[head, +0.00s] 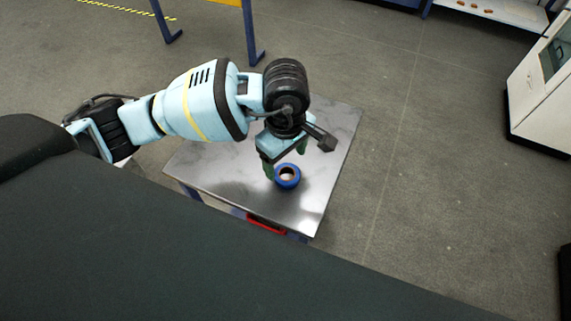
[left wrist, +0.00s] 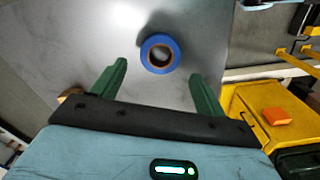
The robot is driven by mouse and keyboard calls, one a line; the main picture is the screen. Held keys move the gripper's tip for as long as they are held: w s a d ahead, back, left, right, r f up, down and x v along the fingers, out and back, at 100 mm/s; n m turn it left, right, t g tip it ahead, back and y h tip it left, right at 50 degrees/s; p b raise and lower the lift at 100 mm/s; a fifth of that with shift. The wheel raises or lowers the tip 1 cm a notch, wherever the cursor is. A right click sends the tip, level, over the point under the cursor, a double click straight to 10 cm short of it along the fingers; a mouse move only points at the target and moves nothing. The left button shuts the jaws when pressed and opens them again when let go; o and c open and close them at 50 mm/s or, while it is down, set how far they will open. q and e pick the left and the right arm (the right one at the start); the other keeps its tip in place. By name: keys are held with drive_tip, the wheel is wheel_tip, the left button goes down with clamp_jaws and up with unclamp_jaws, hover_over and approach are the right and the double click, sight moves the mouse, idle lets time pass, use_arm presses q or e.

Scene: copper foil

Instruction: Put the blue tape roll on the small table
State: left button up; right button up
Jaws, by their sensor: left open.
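The blue tape roll (head: 288,175) lies flat on the small table (head: 325,185), a low table with a shiny metal top, near its front middle. In the left wrist view the roll (left wrist: 160,53) shows as a blue ring just beyond and between the fingertips. My left gripper (head: 285,160) is over the table beside the roll, with its green fingers apart and nothing between them. In the left wrist view the open fingers of the left gripper (left wrist: 158,75) point at the tabletop (left wrist: 75,45). My right gripper is not in view.
A red handle (head: 266,224) is on the table's front edge. A white cabinet (head: 545,85) stands at the right, with open grey floor between. In the left wrist view a yellow bin (left wrist: 262,112) holds an orange block (left wrist: 277,116) at the right.

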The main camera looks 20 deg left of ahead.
use_arm(q)
wheel_tip(320, 180, up, 7)
drive_tip(key=shift+r, duration=0.2)
idle(0.3)
